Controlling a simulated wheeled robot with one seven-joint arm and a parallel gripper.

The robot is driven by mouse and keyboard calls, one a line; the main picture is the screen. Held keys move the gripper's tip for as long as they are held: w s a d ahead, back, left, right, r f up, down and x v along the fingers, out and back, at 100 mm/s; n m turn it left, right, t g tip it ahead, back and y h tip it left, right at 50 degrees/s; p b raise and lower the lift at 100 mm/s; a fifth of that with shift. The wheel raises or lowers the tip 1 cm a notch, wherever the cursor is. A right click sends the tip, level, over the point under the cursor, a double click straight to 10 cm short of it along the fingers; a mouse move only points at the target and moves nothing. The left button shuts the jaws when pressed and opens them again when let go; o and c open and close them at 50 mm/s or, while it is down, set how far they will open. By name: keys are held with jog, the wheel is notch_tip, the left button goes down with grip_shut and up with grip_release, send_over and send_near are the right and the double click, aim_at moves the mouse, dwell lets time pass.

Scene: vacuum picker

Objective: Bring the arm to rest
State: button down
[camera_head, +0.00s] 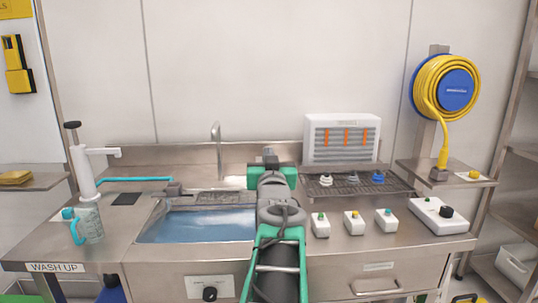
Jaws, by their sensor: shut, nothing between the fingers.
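My arm (278,255), green and dark grey, reaches from the bottom edge up over the front of the steel counter. Its far visible part is a grey joint with green sides, in front of the counter's back edge. I cannot make out my gripper's fingers; they are hidden behind the arm or out of the picture. I see nothing held.
A water-filled sink (200,224) lies left of my arm, with a tap (217,150) behind. A white pump (84,172) and jug (90,222) stand left. Three small switch boxes (354,223), a control box (438,216) and a dark grid (355,188) are right.

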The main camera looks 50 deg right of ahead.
jog(key=shift+s+a+r, duration=0.3)
jog(key=shift+s+a, duration=0.1)
jog(key=shift+a, duration=0.1)
jog(key=shift+s+a+r, duration=0.25)
jog(key=shift+s+a, duration=0.15)
jog(key=shift+a, duration=0.05)
